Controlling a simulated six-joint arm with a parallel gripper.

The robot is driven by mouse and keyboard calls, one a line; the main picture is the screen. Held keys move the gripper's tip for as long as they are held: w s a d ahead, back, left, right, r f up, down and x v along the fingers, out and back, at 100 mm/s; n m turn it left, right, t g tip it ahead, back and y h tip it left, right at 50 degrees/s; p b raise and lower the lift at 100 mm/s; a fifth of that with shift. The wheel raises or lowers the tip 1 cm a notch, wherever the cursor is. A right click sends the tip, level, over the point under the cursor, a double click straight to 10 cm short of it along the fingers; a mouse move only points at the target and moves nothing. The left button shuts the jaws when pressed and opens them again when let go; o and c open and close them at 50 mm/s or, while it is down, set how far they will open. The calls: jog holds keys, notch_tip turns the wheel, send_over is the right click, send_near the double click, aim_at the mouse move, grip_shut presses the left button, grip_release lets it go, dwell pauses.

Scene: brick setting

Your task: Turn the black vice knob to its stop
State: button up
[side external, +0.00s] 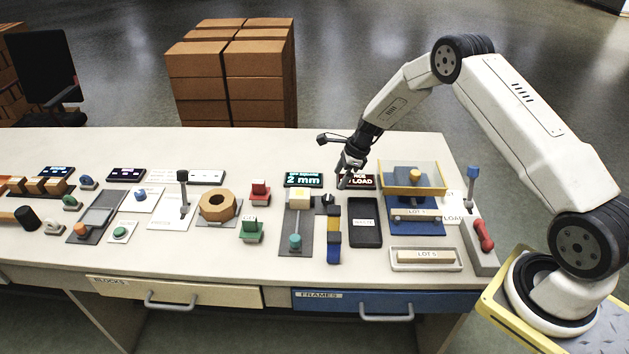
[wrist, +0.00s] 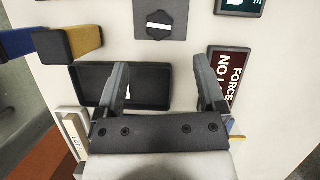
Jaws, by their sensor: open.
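The black knob (wrist: 160,24), with a white mark on its face, sits on a dark grey plate (wrist: 142,32) at the top of the wrist view. In the side view the knob (side external: 328,199) is small, behind the blue and yellow bar. My gripper (wrist: 160,62) is open, its two fingers apart with nothing between them. The knob lies beyond the fingertips, roughly in line with the gap. In the side view my gripper (side external: 346,182) hangs over the table, just right of and behind the knob.
A black tray (side external: 364,238) is right of the knob and the blue and yellow bar (side external: 334,244) is in front. Lit displays (side external: 303,180) stand behind, one near my gripper. A yellow-rimmed clear bin (side external: 413,190) stands to the right. Levers and buttons fill the table's left.

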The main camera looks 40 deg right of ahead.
aim_at(328, 196)
jog(key=shift+f, duration=0.15)
jog(key=shift+x, duration=3.75)
grip_shut()
jog(key=shift+n, duration=0.4)
jog(key=n+g, duration=0.1)
jog(key=n, duration=0.2)
jog(key=n+g, duration=0.1)
jog(key=n, duration=0.2)
jog(key=shift+w+g+y, duration=0.2)
jog(key=shift+g+y, duration=0.1)
jog(key=shift+y, duration=0.1)
jog(key=n+g, duration=0.1)
jog(key=n, duration=0.2)
jog(key=n+g, duration=0.1)
jog(key=n, duration=0.2)
jog(key=shift+w+n, duration=0.15)
jog(key=shift+n, duration=0.15)
jog(key=shift+n+g+h, duration=0.3)
jog(key=shift+n+h, duration=0.1)
